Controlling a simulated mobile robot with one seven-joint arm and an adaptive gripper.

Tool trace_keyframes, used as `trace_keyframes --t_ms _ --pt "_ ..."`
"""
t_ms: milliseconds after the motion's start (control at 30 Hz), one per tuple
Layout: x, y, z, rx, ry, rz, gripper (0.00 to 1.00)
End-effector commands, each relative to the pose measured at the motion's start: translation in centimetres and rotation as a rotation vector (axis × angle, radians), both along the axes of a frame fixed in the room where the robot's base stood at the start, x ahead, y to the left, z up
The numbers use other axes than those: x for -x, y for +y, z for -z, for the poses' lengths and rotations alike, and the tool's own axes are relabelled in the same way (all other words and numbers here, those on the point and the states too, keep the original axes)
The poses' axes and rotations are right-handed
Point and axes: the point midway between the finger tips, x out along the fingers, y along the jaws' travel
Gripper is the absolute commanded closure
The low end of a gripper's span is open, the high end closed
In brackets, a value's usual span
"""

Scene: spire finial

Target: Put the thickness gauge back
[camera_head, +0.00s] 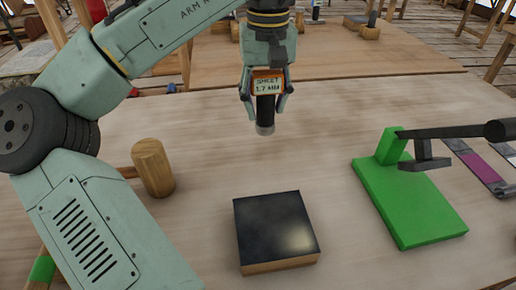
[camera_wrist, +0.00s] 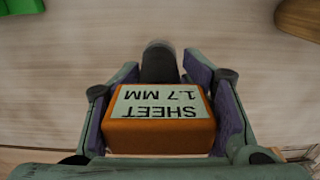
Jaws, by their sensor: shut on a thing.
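The thickness gauge (camera_head: 267,87) has an orange body with a pale label reading "SHEET 1.7 MM" and a dark cylindrical lower part with a grey tip. It hangs upright above the table at the upper middle of the head view. My gripper (camera_head: 265,98) is shut on it, one finger on each side. In the wrist view the gauge (camera_wrist: 158,122) sits between the fingers of my gripper (camera_wrist: 160,100), its label upside down. Its dark end points away from the wrist. The gauge's tip looks clear of the table top, but the exact gap is hard to tell.
A black-topped wooden block (camera_head: 275,230) lies at the front middle. A wooden mallet (camera_head: 152,167) stands left of it. A green stand (camera_head: 410,200) with a dark arm is at right, beside strips (camera_head: 478,165). The pale table (camera_head: 320,140) is clear below the gauge.

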Motion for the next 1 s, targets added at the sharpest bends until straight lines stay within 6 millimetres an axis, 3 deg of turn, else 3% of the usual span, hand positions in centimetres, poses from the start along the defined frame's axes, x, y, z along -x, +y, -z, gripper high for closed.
trace_keyframes --t_ms 133,600,1000 --pt "0.1 0.1 2.8 -0.002 0.002 -0.001 0.95" --pt "0.1 0.1 7.9 0.0 0.001 -0.001 0.95" --pt "0.1 0.0 8.6 0.002 0.001 -0.001 0.95"
